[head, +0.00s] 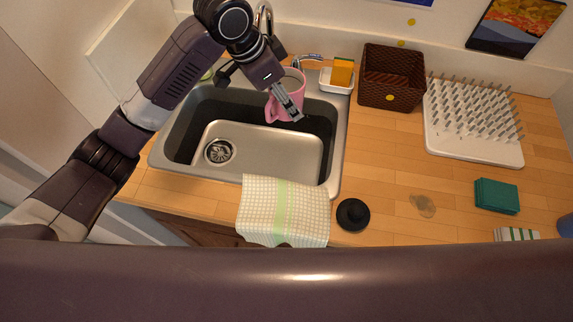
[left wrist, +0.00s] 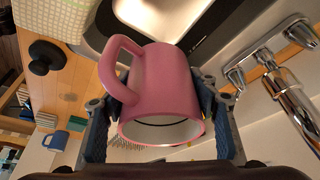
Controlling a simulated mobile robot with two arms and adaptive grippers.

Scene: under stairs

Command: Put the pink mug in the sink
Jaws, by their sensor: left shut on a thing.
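The pink mug (head: 273,109) is over the back right part of the steel sink (head: 265,150) in the head view. My left gripper (head: 288,103) is shut on it, and its arm comes in from the left. In the left wrist view the mug (left wrist: 165,92) sits between the two fingers of the left gripper (left wrist: 160,110), with its handle toward the upper left. Its white inside shows. I cannot tell how high the mug is above the sink floor. My right gripper is not in view.
The faucet (head: 308,58) stands behind the sink, with a sponge (head: 342,72) in a white dish beside it. A checked towel (head: 285,210) hangs over the front edge. A wicker basket (head: 391,88) and drying rack (head: 473,135) stand at right. The sink floor looks clear.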

